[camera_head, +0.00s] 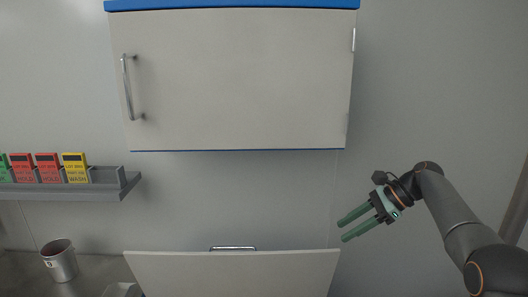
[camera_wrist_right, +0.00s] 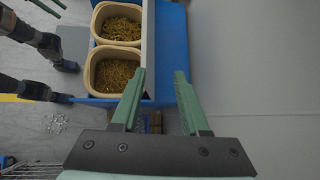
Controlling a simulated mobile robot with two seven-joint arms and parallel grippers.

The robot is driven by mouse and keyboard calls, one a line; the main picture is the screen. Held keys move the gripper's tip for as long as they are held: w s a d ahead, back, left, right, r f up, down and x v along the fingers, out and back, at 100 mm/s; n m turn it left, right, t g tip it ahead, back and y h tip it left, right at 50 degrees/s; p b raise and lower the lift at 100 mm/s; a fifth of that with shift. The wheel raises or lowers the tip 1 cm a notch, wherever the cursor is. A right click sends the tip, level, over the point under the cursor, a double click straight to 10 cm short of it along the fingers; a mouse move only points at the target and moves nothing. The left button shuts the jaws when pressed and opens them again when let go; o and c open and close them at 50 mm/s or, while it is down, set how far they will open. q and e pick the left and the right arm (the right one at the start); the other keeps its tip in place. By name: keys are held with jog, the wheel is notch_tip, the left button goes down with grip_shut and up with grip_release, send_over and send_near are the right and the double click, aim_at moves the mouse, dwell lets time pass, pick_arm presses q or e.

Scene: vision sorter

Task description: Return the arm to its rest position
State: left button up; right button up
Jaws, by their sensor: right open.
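My right arm comes in from the right in the head view. Its gripper (camera_head: 349,229) has green fingers that point left, in front of the wall and apart from everything near it. In the right wrist view the same gripper (camera_wrist_right: 158,90) is open, with nothing between its fingers. My left gripper is not in the head view.
A white cabinet (camera_head: 235,80) hangs above, and a pale panel (camera_head: 232,272) with a handle stands below. A grey rack (camera_head: 105,180) holds coloured cards at left, above a metal cup (camera_head: 60,262). The wrist view shows two bins (camera_wrist_right: 118,22) (camera_wrist_right: 113,70) with yellowish contents.

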jog(key=s+d+m+t+h, duration=0.1)
jog(key=s+d+m+t, duration=0.1)
jog(key=d, duration=1)
jog(key=s+d+m+t+h, duration=0.1)
jog(key=s+d+m, duration=0.15)
jog(key=d, duration=0.95)
jog(key=s+d+f+n+h, duration=0.2)
jog(key=f+n+h, duration=0.1)
jog(key=f, duration=0.6)
jog(key=s+d+f+n+h, duration=0.2)
jog(key=d+f+n+h, duration=0.15)
jog(key=f, duration=0.55)
jog(key=s+d+f+n+h, duration=0.2)
jog(key=s+f+n+h, duration=0.15)
jog(key=f, duration=0.55)
jog(key=s+a+f+n+t+y, duration=0.1)
jog(key=s+a+f+n, duration=0.4)
jog(key=s+a+n, duration=0.25)
jog(key=s+a+f+n+t+y, duration=0.1)
jog(key=s+a+f+n+t, duration=0.1)
jog(key=s+a+f+n, duration=0.45)
jog(key=s+a+r+n+y, duration=0.3)
jog(key=s+a+r+n, duration=0.15)
jog(key=s+a, duration=0.55)
jog(key=a+m+t, duration=0.1)
jog(key=a+m, duration=0.3)
jog(key=a, duration=0.8)
jog(key=shift+f+t+y, duration=0.15)
jog(key=shift+t+y, duration=0.15)
jog(key=shift+d, duration=0.1)
